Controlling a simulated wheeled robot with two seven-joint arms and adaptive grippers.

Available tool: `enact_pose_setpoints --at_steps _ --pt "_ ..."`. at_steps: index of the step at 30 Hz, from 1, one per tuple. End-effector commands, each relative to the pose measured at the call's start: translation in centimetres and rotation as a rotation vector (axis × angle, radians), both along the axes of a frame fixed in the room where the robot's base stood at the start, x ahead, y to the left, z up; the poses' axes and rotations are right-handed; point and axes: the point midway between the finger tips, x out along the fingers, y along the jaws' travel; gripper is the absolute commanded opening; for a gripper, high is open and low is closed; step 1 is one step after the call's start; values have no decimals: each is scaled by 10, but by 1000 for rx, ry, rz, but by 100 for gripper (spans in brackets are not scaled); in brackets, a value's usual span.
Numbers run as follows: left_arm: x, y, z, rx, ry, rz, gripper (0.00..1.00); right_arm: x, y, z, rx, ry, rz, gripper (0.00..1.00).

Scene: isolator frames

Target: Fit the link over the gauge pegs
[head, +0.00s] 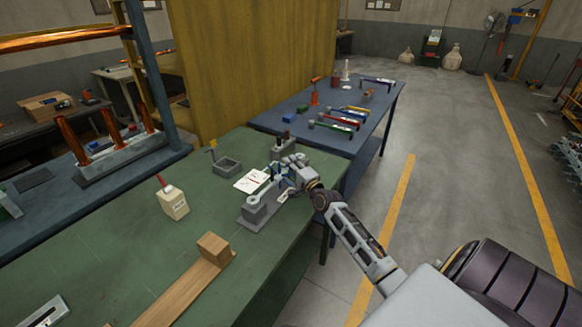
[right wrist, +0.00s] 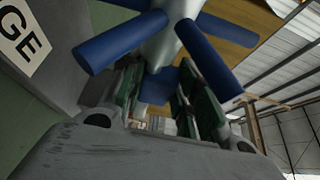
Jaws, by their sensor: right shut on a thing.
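My right gripper (head: 286,176) is at the fixture's far part. In the right wrist view a grey hub with several blue spokes (right wrist: 120,42) fills the top. My right gripper's green-padded fingers (right wrist: 157,100) are shut on one blue spoke (right wrist: 157,84). My left gripper is not in view.
A white sheet (head: 250,182) and a grey open box (head: 226,167) lie left of the fixture. A blue table (head: 290,112) with coloured tools stands behind. The table's middle is clear.

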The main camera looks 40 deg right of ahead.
Motion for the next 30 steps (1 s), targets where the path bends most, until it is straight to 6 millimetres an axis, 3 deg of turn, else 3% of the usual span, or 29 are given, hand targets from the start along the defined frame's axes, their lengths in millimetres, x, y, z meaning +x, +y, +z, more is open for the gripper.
enact_pose_setpoints --at_steps 15,16,21,30 --pt "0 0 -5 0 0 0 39 1 0 -3 1 -7 -1 0" --pt "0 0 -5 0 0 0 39 1 0 -3 0 -8 -1 35" --pt "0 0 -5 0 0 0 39 0 0 -4 1 -5 -1 57" --pt "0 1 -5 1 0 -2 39 0 0 -9 0 6 1 57"
